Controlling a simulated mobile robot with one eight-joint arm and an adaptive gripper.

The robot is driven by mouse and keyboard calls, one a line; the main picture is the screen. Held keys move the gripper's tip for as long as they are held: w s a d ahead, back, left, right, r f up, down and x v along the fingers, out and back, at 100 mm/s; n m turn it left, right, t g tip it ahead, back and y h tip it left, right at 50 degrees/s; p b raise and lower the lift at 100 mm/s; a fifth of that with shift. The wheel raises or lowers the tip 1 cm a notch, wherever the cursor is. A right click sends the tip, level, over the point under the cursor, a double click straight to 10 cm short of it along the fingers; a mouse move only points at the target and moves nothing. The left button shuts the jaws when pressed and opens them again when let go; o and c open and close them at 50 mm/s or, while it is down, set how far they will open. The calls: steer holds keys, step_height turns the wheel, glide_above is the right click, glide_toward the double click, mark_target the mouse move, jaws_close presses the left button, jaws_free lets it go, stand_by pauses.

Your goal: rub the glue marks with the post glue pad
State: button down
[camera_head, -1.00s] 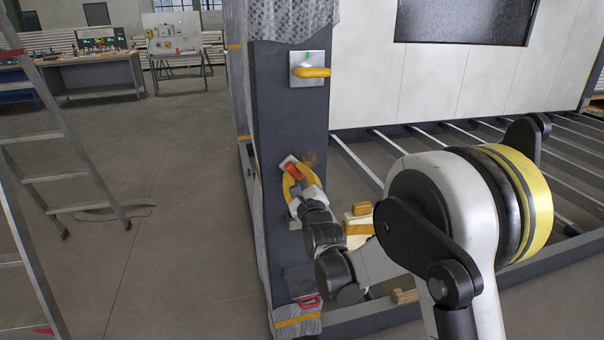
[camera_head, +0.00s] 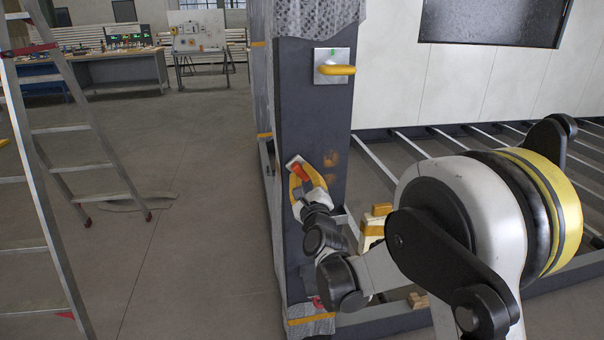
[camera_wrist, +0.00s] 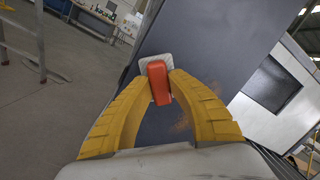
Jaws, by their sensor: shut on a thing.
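The post glue pad, a whitish plate with an orange-red grip (camera_head: 271,179), is held near the left edge of the dark post (camera_head: 311,110). My gripper (camera_head: 297,178) has yellow fingers closed on the grip, also in the wrist view (camera_wrist: 158,84). Brownish-orange glue marks (camera_head: 331,158) show on the post face, to the right of the pad. In the wrist view a mark (camera_wrist: 183,120) lies right of the grip, partly hidden by the right finger. I cannot tell whether the pad touches the post.
A plate with a yellow handle (camera_head: 335,69) is on the post higher up. A red-handled item (camera_head: 318,302) is low on the post, partly hidden by my arm. A ladder (camera_head: 60,150) stands at left. Metal frame bars (camera_head: 374,158) run right of the post. Floor at left is mostly open.

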steer(key=shift+r+v, duration=0.15)
steer(key=shift+v, duration=1.2)
steer(key=shift+r+v, duration=0.15)
steer(key=shift+v, duration=1.15)
steer(key=shift+s, duration=0.15)
steer(key=v, duration=0.2)
steer(key=shift+s+d+r, duration=0.15)
steer(key=shift+s+r, duration=0.05)
steer(key=shift+s, duration=0.2)
